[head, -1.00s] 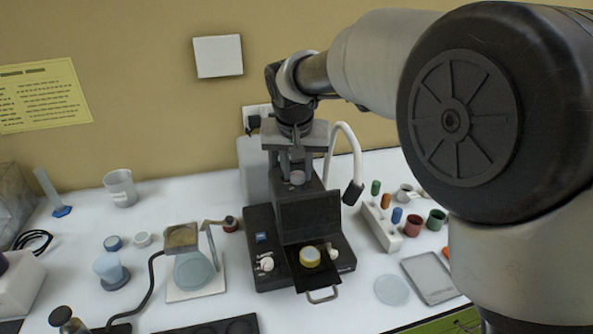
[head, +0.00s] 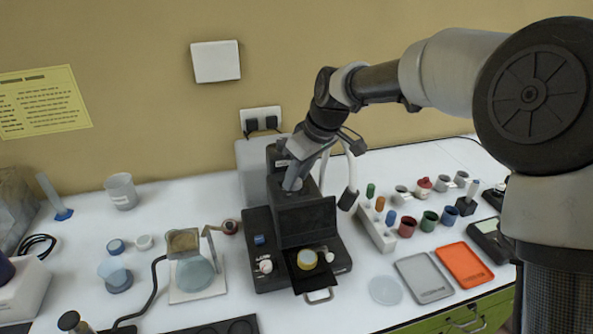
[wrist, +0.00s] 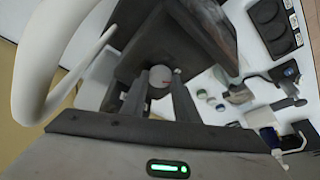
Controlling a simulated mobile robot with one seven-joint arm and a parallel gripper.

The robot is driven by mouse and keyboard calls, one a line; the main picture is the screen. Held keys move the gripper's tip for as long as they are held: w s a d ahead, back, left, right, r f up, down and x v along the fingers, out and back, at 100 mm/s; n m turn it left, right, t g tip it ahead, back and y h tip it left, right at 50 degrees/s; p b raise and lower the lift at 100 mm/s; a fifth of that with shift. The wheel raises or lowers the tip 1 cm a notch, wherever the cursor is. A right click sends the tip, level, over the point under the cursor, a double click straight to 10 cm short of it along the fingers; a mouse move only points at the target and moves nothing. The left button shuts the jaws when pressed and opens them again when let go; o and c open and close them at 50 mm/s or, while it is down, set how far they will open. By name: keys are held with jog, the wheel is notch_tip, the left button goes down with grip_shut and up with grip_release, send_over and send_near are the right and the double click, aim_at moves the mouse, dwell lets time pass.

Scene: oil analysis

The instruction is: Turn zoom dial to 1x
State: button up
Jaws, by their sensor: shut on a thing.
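The zoom dial is a small pale grey round knob (wrist: 161,75) with a small red mark, on the dark instrument. In the wrist view my gripper (wrist: 158,92) has its two dark fingers on either side of the dial, shut on it. In the head view my gripper (head: 292,174) comes down at a slant onto the upper part of the black instrument (head: 306,222), and a bit of the dial (head: 292,184) shows below the fingers. The scale markings cannot be read.
A white curved hose with a black tip (head: 348,199) hangs close to the right of my gripper. A rack of coloured vials (head: 377,232) stands to the right, a flask stand (head: 192,275) to the left.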

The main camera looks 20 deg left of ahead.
jog(key=shift+w+n+g+p, duration=0.15)
jog(key=shift+n+g+p, duration=0.35)
jog(key=shift+n, duration=0.6)
jog(key=o, duration=1.1)
jog(key=shift+c, duration=0.2)
jog(key=shift+d, duration=0.1)
jog(key=v, duration=1.7)
jog(key=shift+r, duration=0.1)
